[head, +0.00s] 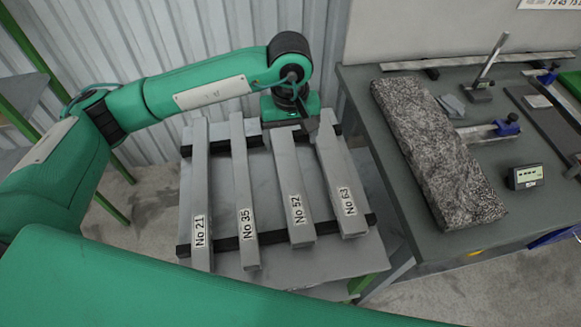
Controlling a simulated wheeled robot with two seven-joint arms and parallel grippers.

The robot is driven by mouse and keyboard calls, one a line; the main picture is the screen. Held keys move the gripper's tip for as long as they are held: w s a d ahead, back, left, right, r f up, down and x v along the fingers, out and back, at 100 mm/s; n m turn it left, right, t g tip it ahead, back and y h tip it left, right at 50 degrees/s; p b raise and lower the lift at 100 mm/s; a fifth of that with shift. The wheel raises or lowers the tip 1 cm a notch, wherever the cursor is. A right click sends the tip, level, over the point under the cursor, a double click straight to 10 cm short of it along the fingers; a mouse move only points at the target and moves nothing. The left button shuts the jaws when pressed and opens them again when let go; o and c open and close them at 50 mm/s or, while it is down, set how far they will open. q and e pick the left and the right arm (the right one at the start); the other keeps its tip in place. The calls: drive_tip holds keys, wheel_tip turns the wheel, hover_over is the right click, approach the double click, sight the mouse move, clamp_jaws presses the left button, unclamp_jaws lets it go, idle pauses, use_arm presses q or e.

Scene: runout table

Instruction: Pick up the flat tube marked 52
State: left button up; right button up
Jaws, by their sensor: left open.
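The flat tube marked 52 (289,180) is a grey bar lying lengthwise on the runout table (285,272), its label near the close end. It lies between the tube marked 35 (243,185) and the tube marked 63 (338,175). The tube marked 21 (200,185) is farthest left. My left gripper (304,130) is open and points down at the far ends of tubes 52 and 63. It hides part of those ends. I cannot tell whether its fingers touch a tube. My right gripper is not in view.
Two black crossbars (268,236) carry the tubes, with gaps between them. To the right, a dark bench (392,90) holds a speckled stone slab (435,150), a small digital display (525,177) and measuring tools. A corrugated wall (180,40) stands behind.

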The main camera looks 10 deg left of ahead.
use_arm(q)
drive_tip(key=p, duration=0.2)
hover_over(289, 169)
drive_tip(key=f, duration=0.8)
drive_tip(key=shift+s+d, duration=0.2)
drive_tip(key=shift+s, duration=0.15)
drive_tip(key=shift+f+p, duration=0.35)
drive_tip(key=shift+p, duration=0.2)
drive_tip(key=f, duration=0.1)
drive_tip(key=f+p, duration=0.2)
drive_tip(key=f, duration=0.1)
drive_tip(key=shift+w+a, duration=0.2)
drive_tip(key=shift+w, duration=0.05)
drive_tip(key=shift+f, duration=0.35)
drive_tip(key=c, duration=1.3)
drive_tip(key=shift+w+r, duration=0.1)
drive_tip(key=shift+c, duration=0.8)
